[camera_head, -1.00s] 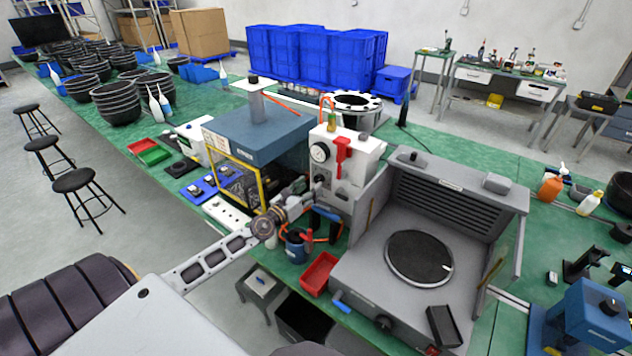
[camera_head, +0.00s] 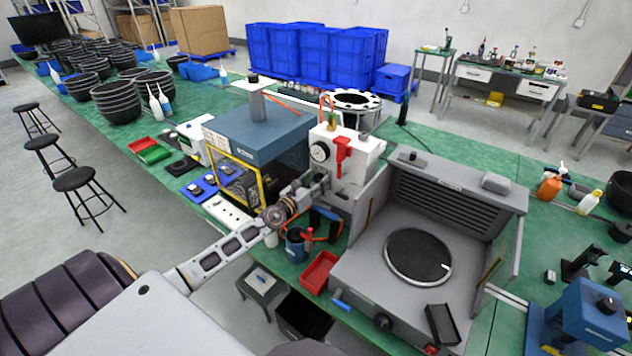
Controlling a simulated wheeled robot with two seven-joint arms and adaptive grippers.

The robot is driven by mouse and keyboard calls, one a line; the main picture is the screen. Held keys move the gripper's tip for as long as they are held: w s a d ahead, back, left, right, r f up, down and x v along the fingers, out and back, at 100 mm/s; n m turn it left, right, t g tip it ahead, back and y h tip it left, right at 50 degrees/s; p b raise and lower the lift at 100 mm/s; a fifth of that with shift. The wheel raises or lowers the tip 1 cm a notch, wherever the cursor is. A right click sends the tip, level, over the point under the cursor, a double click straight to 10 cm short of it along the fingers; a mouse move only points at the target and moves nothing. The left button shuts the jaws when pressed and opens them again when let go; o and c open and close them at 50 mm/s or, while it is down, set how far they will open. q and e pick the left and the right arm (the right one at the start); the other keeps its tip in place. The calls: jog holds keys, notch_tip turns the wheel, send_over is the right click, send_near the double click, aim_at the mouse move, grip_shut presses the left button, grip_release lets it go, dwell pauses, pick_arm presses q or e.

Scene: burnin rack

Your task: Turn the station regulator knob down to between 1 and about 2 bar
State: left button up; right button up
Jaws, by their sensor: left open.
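The station (camera_head: 370,152) is a white and grey box with a round pressure gauge (camera_head: 320,152) on its front and a red lever (camera_head: 342,154) beside it. The gauge reading is too small to tell. My left gripper (camera_head: 320,181) reaches in from the left and is open, with its fingertips at the station's front just below the gauge. The regulator knob cannot be made out; the fingers may hide it. I cannot tell whether they touch it. My right gripper is not in view.
A blue-topped enclosure with a yellow frame (camera_head: 262,175) stands close to the left of my gripper. A grey cabinet with a round black plate (camera_head: 418,257) is to the right. A blue cup (camera_head: 296,246) and a red bin (camera_head: 319,272) sit below the gripper.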

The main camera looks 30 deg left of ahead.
pick_arm(q)
jog(key=c, duration=1)
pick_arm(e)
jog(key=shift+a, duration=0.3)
